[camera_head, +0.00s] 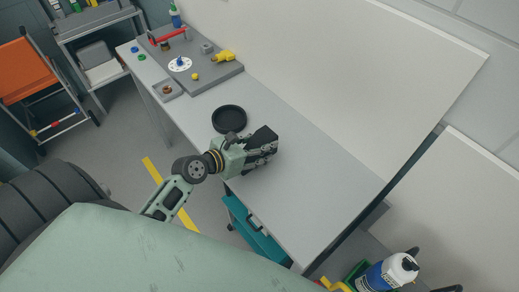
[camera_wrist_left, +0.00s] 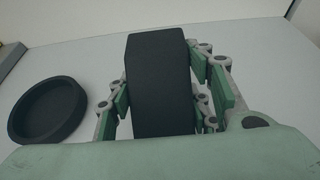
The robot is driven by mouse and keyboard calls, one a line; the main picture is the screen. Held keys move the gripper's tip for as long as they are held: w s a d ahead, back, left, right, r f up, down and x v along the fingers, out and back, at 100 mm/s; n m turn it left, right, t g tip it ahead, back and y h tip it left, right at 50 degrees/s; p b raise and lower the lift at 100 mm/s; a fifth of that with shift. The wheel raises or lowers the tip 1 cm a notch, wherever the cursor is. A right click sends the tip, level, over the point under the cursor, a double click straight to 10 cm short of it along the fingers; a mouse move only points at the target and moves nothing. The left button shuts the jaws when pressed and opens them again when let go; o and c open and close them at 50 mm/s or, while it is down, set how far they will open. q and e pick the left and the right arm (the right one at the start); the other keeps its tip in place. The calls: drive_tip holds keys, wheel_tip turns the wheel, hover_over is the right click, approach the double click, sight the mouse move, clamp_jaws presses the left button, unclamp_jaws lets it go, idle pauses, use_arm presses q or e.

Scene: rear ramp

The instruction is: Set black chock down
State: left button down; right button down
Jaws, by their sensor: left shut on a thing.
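The black chock (camera_wrist_left: 158,85) is a dark block that stands between the two fingers of my left gripper (camera_wrist_left: 165,100) in the left wrist view. In the head view the chock (camera_head: 264,135) shows at the tip of my left gripper (camera_head: 262,148), over the grey bench top (camera_head: 310,180). The gripper is shut on the chock. I cannot tell whether the underside of the chock touches the bench. My right gripper is not in view.
A round black dish (camera_head: 229,119) lies on the bench just beside my left gripper; it also shows in the left wrist view (camera_wrist_left: 48,108). The bench top toward the lower right is clear.

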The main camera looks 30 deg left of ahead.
use_arm(q)
drive_tip(key=shift+w+f, duration=0.1)
drive_tip(key=shift+f, duration=0.95)
drive_tip(key=c, duration=1.3)
unclamp_jaws()
drive_tip(key=shift+f, duration=0.2)
drive_tip(key=o, duration=0.4)
drive_tip(key=shift+r, duration=0.1)
